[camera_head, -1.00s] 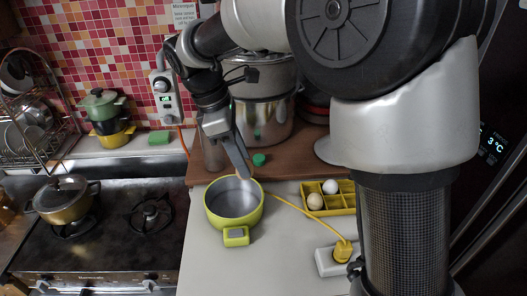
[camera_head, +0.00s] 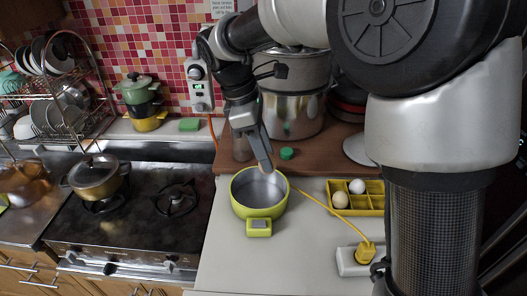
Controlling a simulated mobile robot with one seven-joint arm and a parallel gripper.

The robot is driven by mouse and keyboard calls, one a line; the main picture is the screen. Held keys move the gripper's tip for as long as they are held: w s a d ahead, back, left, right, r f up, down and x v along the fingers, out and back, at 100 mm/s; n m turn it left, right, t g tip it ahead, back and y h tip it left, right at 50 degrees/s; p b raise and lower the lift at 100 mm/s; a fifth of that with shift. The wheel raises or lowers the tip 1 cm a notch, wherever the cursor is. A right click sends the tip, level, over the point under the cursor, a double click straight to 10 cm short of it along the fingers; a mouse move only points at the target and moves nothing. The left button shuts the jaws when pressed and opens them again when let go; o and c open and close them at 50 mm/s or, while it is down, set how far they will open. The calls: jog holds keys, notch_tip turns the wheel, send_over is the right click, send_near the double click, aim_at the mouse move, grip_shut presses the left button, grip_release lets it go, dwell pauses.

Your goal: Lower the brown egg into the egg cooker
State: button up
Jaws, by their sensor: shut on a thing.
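The egg cooker is a lime-green round pot (camera_head: 240,207) with a grey interior and a small control box in front, standing open on the pale counter. My gripper (camera_head: 265,167) points down over the cooker's back rim. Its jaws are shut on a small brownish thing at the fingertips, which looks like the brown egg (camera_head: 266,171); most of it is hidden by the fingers. I cannot tell its exact height above the pot.
A yellow egg tray (camera_head: 371,211) to the right holds a beige egg (camera_head: 340,200) and a white egg (camera_head: 357,186). A yellow cord runs from the cooker to a white power strip (camera_head: 347,261).

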dwell(0.3)
jog(key=shift+f+b, duration=1.55)
jog(key=shift+f, duration=1.25)
jog(key=shift+f+b, duration=1.4)
jog(key=shift+f, duration=1.2)
jog(key=o, duration=0.7)
